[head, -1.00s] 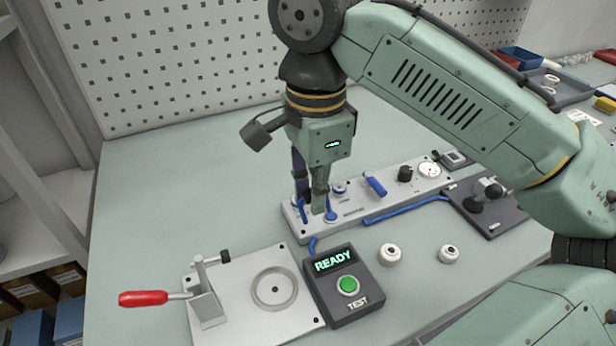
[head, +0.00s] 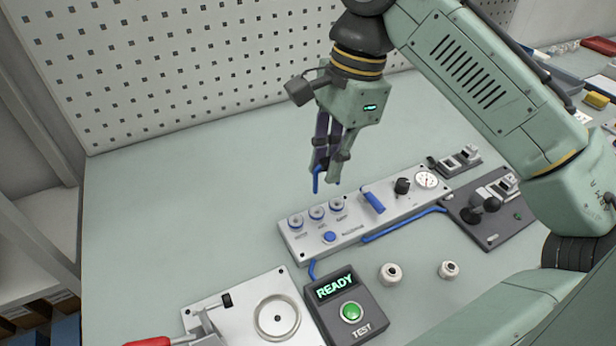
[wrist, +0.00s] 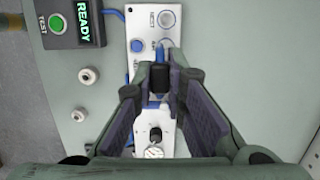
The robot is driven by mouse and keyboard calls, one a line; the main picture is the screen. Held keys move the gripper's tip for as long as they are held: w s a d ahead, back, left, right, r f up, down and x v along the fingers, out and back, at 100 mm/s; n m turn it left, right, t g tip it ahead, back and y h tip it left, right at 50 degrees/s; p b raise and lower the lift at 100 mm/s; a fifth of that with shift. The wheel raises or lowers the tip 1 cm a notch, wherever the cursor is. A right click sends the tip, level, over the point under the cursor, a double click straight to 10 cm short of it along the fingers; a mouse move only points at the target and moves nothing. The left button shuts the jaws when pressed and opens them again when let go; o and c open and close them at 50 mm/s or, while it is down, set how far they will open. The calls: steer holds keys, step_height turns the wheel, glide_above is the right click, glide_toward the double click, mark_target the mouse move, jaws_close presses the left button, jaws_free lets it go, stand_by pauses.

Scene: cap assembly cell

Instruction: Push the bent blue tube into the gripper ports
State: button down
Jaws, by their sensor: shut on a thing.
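The bent blue tube (head: 317,181) hangs from my gripper (head: 329,183), which is shut on it in the air above and behind the panel. Only part of the tube shows between the fingers; in the wrist view, a blue piece (wrist: 160,47) shows beside the fingertips (wrist: 160,72), by a dark part. The light grey panel (head: 352,236) carries three round ports, left (head: 296,221), middle (head: 317,213) and right (head: 337,205), with no tube in them. Their labels are too small to read surely. The tube is apart from the ports.
The panel also has a blue button (head: 329,237), a blue lever (head: 373,202), a black knob (head: 402,186) and a gauge (head: 427,179). In front stand a READY/TEST box (head: 349,311) and two white caps (head: 390,273).

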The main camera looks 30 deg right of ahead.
steer(key=f+b, duration=0.4)
steer(key=w+d+f+b, duration=0.1)
steer(key=f, duration=0.1)
steer(key=shift+b, duration=0.4)
steer(key=shift+r, duration=0.1)
steer(key=shift+f+b, duration=0.3)
steer(key=shift+f, duration=0.6)
stand_by(1.2)
steer(key=c, duration=1.6)
jaws_free()
steer(key=shift+o, duration=0.2)
